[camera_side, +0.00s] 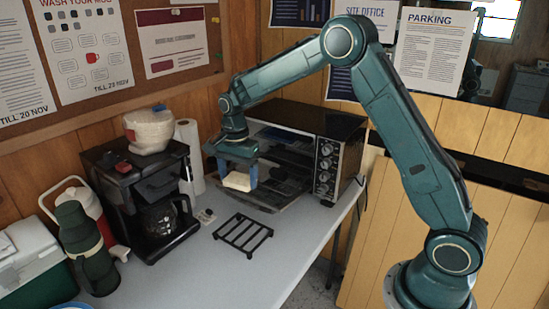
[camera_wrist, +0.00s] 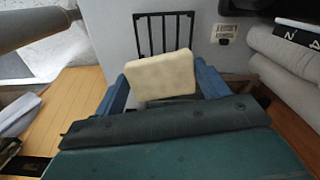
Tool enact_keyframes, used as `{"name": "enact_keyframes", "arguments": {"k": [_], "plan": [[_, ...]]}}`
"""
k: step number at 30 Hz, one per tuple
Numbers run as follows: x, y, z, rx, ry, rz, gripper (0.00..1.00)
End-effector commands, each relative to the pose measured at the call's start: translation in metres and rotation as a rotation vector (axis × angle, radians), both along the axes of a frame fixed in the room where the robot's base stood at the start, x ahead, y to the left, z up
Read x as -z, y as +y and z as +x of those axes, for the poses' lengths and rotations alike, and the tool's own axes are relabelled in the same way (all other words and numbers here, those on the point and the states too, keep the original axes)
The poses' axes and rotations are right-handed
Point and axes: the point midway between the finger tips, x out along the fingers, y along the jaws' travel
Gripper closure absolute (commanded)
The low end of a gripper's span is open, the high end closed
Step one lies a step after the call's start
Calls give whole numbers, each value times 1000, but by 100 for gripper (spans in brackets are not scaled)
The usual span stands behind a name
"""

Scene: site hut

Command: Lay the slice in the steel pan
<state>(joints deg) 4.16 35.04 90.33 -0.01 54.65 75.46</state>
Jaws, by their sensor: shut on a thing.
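My gripper (camera_side: 237,173) is shut on a pale slice (camera_side: 237,181), held above the table in front of the open toaster oven (camera_side: 338,165). In the wrist view the slice (camera_wrist: 160,76) sits between my two blue fingers (camera_wrist: 160,88), its broad face towards the camera. No steel pan can be made out clearly. Dark flat surfaces show in the oven mouth and on its lowered door (camera_side: 270,195), but I cannot tell whether one is a pan.
A black wire rack (camera_side: 243,235) lies on the table (camera_side: 215,275). A coffee maker (camera_side: 130,195) with a glass jug, a paper roll (camera_side: 190,150), a green flask (camera_side: 85,245) and a cooler (camera_side: 30,265) stand left. The table's front middle is clear.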

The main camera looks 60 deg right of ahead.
Motion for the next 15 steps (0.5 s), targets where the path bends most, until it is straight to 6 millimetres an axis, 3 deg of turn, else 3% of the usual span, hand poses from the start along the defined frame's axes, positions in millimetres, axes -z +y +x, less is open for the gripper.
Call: {"name": "enact_keyframes", "arguments": {"k": [15], "plan": [[41, 18, -39, -588, 1, 1, 48]]}}
